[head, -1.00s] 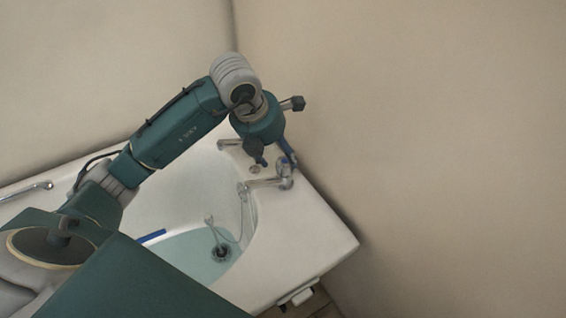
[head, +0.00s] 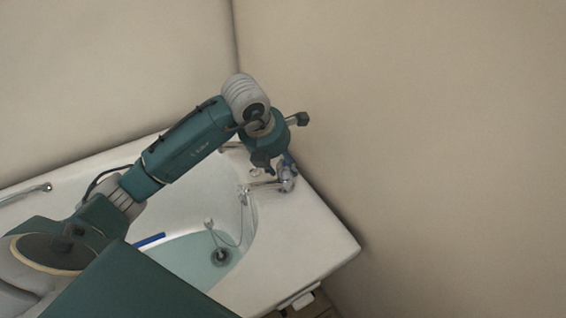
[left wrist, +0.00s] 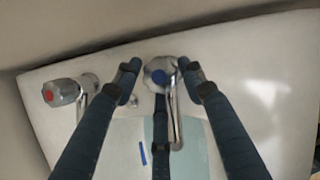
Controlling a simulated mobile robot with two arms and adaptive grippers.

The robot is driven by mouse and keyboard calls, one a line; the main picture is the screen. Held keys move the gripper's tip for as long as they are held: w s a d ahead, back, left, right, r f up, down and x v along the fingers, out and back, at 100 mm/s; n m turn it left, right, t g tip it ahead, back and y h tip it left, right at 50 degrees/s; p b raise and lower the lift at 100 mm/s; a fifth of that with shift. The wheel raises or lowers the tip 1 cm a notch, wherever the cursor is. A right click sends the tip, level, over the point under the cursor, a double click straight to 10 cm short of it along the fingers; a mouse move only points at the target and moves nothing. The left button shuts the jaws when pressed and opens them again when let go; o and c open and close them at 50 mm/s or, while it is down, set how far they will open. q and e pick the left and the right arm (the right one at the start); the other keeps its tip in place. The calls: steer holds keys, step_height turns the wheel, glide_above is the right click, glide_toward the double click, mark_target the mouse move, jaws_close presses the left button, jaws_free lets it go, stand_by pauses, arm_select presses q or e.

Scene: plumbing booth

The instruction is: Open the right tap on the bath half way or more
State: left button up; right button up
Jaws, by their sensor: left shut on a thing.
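The left tap, with a red cap (left wrist: 62,92), stands apart to the left. In the head view my gripper partly hides the right tap's handle. My right gripper is not in view.
The white bath (head: 325,245) stands in the corner against beige walls (head: 420,120). A plug on a chain (head: 209,223) hangs near the drain (head: 221,257). A chrome handrail (head: 35,189) is at the left. A blue strip (head: 150,241) lies inside the bath.

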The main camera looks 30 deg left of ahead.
arm_select(q)
steer(key=shift+w+d+r+m, duration=0.1)
steer(key=shift+m, duration=0.5)
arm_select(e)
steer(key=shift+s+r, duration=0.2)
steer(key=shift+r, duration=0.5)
arm_select(q)
steer(key=o, duration=1.1)
steer(key=shift+d, duration=0.15)
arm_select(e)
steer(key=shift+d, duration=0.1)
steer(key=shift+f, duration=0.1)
arm_select(q)
steer(key=shift+r, duration=0.25)
steer(key=v, duration=1.1)
steer(key=shift+a+r, duration=0.2)
steer(key=shift+a, duration=0.1)
